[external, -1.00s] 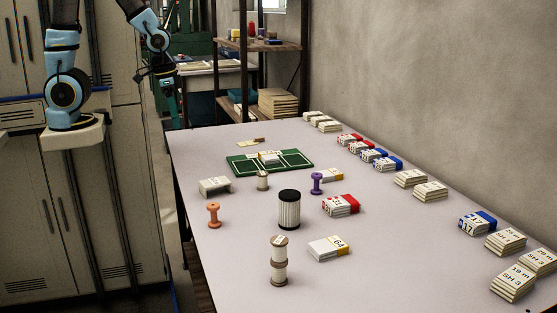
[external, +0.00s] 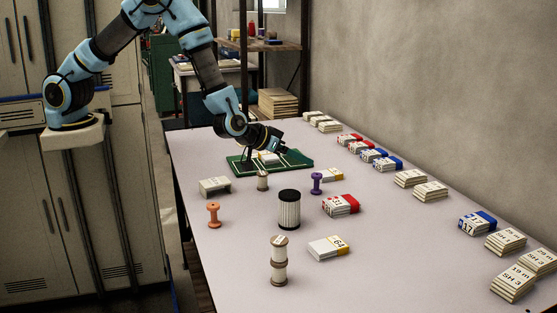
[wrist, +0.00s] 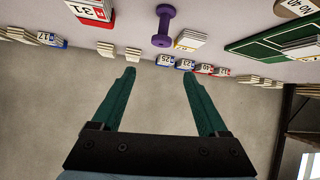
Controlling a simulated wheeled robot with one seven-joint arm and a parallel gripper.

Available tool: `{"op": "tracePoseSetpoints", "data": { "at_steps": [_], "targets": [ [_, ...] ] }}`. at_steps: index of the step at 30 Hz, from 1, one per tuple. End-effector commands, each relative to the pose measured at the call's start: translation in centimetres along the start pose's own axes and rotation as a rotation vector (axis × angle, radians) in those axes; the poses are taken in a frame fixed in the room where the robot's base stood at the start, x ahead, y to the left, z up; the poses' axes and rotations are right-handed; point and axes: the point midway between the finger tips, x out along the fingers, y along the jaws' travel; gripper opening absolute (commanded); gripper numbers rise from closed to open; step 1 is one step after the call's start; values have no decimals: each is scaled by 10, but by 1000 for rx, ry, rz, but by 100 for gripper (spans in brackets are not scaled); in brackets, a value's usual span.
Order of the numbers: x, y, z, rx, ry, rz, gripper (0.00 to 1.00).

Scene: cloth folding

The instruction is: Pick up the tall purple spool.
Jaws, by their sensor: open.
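The tall purple spool (external: 316,183) stands upright on the table, right of the middle, between the green mat and the red-and-white packet. In the wrist view the purple spool (wrist: 163,26) shows near the top, beyond the fingertips. My gripper (external: 284,146) is above the far right part of the green mat, behind the spool in the external view. In the wrist view my gripper (wrist: 158,72) has its two green fingers spread wide, with nothing between them. It is apart from the spool.
A black-topped ribbed spool (external: 289,210), a small thread spool (external: 262,181), an orange spool (external: 213,214) and a red-and-white packet (external: 341,205) stand around it. A white-and-yellow packet (external: 331,175) lies close behind. The green mat (external: 240,168) is at the back. Several packets line the wall side.

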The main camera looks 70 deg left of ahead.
Motion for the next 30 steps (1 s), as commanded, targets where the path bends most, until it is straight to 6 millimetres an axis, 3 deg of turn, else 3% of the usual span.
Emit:
{"op": "tracePoseSetpoints", "data": {
  "at_steps": [3, 8, 18, 30],
  "targets": [
    [13, 11, 19, 2, 94, -77, 77],
    [18, 13, 29, 3, 162, -140, 77],
    [60, 6, 22, 1, 173, -152, 77],
    [97, -1, 21, 3, 172, -152, 77]
  ]
}}
